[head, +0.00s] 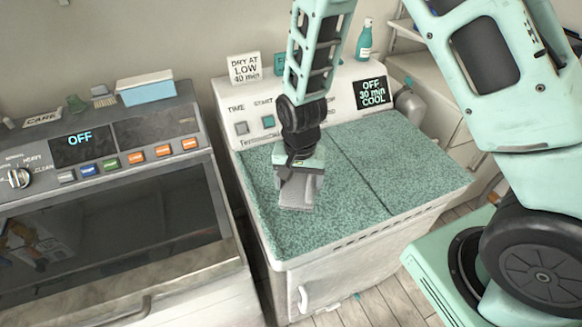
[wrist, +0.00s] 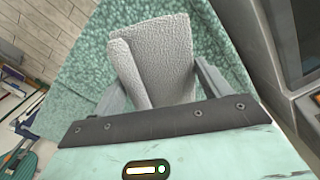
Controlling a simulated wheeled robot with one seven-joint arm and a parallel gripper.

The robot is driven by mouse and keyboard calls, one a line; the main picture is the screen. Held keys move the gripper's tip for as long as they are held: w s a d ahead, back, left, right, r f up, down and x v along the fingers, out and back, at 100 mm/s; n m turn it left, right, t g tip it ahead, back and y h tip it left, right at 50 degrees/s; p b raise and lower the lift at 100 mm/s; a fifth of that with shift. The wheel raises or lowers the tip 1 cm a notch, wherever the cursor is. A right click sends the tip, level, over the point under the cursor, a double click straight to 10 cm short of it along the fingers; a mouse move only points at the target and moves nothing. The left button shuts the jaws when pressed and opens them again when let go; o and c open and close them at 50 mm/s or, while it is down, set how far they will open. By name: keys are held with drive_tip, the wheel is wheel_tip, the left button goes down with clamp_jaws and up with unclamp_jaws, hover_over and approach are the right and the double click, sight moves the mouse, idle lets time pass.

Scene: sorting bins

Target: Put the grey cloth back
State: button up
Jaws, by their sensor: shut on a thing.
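The grey cloth (wrist: 165,55) is folded and textured, and sits between the two fingers of my gripper (wrist: 155,85) in the wrist view. In the head view my gripper (head: 298,180) points down over the green speckled top (head: 345,165) of the white dryer, shut on the cloth (head: 296,196). The cloth's lower end is over the left part of that top. I cannot tell whether it touches the surface. The fingers hide part of the cloth in the head view.
A machine with a dark front and an "OFF" display (head: 81,140) stands to the left. A sign (head: 244,68) and a teal bottle (head: 365,40) stand behind the dryer top. A blue-white box (head: 146,90) sits on the left machine. The right part of the dryer top is clear.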

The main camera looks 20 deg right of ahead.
sight(298, 197)
drive_tip(key=shift+f+b, duration=2.25)
drive_tip(key=shift+f, duration=0.65)
drive_tip(key=shift+f+b, duration=0.4)
drive_tip(key=shift+f, duration=0.25)
drive_tip(key=o, duration=1)
drive_tip(key=shift+r, duration=0.1)
wheel_tip(298, 197, up, 17)
drive_tip(key=b, duration=0.3)
drive_tip(key=s+a+f+n+b, duration=0.2)
drive_tip(key=s+a+n+b, duration=0.1)
drive_tip(key=s+n, duration=0.4)
drive_tip(key=s+a+f+n+b, duration=0.2)
drive_tip(key=s+n, duration=0.4)
drive_tip(key=s, duration=0.7)
drive_tip(key=shift+a+n+b, duration=0.4)
drive_tip(key=shift+a+b, duration=0.05)
drive_tip(key=shift+a, duration=0.2)
